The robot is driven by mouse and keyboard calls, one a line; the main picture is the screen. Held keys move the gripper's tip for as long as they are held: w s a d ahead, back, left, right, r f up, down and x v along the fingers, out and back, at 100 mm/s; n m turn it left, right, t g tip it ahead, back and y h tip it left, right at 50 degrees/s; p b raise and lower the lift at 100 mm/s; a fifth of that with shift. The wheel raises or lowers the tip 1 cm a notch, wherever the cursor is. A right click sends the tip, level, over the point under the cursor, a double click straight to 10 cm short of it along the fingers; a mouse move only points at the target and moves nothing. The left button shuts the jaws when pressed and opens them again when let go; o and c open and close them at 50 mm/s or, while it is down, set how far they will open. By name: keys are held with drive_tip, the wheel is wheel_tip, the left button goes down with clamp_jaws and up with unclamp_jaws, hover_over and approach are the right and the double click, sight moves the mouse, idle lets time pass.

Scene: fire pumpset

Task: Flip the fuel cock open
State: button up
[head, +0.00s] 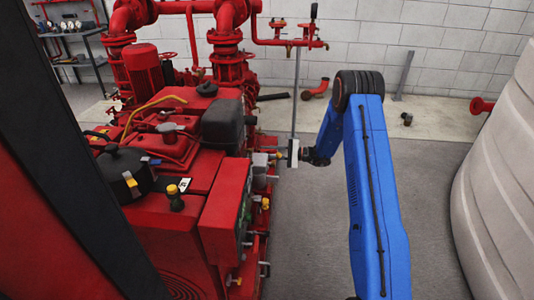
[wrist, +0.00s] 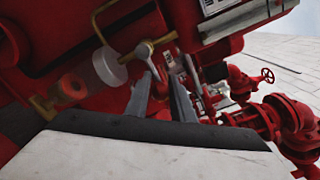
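The fuel cock (wrist: 145,50) shows in the wrist view as a brass fitting on a brass pipe, with a short silver lever pointing down and slightly right. In the wrist view, my gripper (wrist: 160,82) has its two grey fingers apart, with a gap between them. The lever's lower end appears at or between the fingertips; I cannot tell whether they touch it. In the head view, my gripper (head: 283,157) is at the right side of the red engine, beside small brass and yellow fittings. The cock cannot be made out clearly there.
The red pumpset (head: 165,225) fills the left, with red pipes and valves behind it. A thin grey upright pipe (head: 296,95) stands just behind my gripper. A large pale tank (head: 500,190) stands at the right. Grey floor between is clear.

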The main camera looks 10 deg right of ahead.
clamp_jaws()
drive_tip(key=shift+r, duration=0.1)
drive_tip(key=shift+s+a+r+n, duration=0.15)
drive_tip(key=shift+s+r+n, duration=0.45)
drive_tip(key=shift+n, duration=1.4)
drive_tip(key=shift+s+a+r+n, duration=0.1)
drive_tip(key=shift+s+r+n, duration=0.15)
drive_tip(key=shift+r+n, duration=1.2)
drive_tip(key=shift+s+a+r+n, duration=0.15)
drive_tip(key=shift+s+n, duration=0.3)
drive_tip(key=shift+n, duration=2.1)
drive_tip(key=o, duration=0.5)
unclamp_jaws()
